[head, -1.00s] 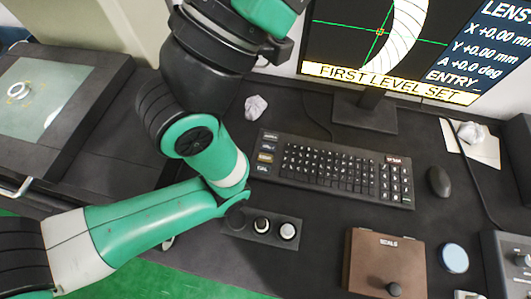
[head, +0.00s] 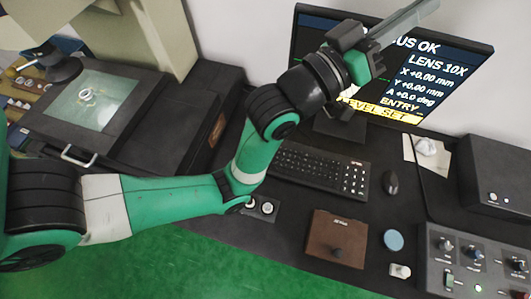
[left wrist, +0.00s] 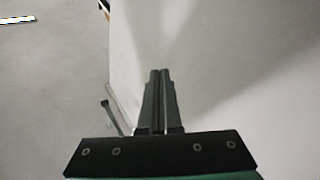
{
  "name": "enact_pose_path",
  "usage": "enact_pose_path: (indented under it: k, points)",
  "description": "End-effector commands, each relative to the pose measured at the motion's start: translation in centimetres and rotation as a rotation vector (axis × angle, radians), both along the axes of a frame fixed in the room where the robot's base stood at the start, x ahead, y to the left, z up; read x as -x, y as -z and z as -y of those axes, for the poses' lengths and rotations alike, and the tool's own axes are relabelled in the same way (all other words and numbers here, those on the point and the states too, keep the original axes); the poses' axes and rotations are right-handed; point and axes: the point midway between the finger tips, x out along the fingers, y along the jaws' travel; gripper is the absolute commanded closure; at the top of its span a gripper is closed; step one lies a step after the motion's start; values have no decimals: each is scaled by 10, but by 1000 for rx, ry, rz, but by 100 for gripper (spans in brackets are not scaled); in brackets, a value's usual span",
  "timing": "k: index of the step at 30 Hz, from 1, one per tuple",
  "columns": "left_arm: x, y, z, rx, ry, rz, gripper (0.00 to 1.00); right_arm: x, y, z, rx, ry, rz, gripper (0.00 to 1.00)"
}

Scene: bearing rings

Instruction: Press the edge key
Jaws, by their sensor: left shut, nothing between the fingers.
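The black keyboard (head: 315,173) lies on the desk below the monitor in the head view. My left forearm hides its left end, and I cannot pick out the edge key by its label. My left gripper (head: 434,6) is raised in front of the monitor (head: 470,75), well above the keyboard, with its fingers pointing up and right. In the left wrist view the gripper (left wrist: 160,72) has its two fingers together and empty, with plain pale surfaces beyond. My right gripper is not in view.
A brown box with a knob (head: 337,238), a blue disc (head: 393,240) and a control panel (head: 470,262) stand at the front right. A stage with a glass plate (head: 105,112) is at the left.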

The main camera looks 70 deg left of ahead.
Motion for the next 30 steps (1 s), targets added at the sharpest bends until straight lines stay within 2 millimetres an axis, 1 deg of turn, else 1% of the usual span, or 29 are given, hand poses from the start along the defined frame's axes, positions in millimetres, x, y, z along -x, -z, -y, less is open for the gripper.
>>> enact_pose_path:
  k: [1, 2, 3, 5, 6, 7, 8, 9, 11, 12, 14, 15, 17, 18, 20, 21, 23, 24, 26, 27, 30]
  points:
    - [-10, 18, -9, 31, -7, -60, 100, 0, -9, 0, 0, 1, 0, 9]
    - [-15, 31, -15, 53, -10, -93, 100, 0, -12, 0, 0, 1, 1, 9]
    - [-20, 49, -23, 80, -17, -137, 100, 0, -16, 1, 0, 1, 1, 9]
    - [-26, 76, -35, 119, -31, -201, 100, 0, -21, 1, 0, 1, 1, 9]
    - [-29, 94, -43, 145, -42, -244, 100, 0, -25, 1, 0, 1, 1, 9]
    - [-30, 108, -49, 164, -50, -274, 100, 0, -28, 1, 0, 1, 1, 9]
    - [-31, 121, -55, 182, -61, -304, 100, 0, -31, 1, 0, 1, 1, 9]
    - [-30, 140, -63, 208, -74, -347, 100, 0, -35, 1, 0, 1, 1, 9]
    - [-28, 167, -75, 245, -96, -405, 100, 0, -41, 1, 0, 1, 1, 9]
    - [-25, 185, -83, 269, -112, -443, 100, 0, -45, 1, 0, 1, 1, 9]
    - [-19, 212, -94, 305, -137, -501, 100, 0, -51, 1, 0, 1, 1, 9]
    - [-13, 230, -102, 329, -156, -538, 100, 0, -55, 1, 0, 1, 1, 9]
    - [-3, 256, -112, 365, -183, -594, 100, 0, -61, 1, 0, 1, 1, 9]
    - [6, 273, -119, 389, -203, -629, 100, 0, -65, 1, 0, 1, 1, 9]
    - [20, 298, -128, 424, -232, -683, 100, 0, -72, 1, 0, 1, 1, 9]
    - [30, 314, -133, 447, -253, -718, 100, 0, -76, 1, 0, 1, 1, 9]
    - [48, 337, -141, 483, -284, -769, 100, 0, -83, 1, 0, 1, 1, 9]
    - [60, 352, -145, 504, -305, -803, 100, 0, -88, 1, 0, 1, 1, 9]
    - [80, 372, -151, 538, -337, -851, 100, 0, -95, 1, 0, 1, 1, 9]
    - [94, 385, -154, 562, -359, -883, 100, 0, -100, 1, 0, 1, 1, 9]
    - [128, 411, -159, 609, -407, -949, 100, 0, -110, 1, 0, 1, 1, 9]
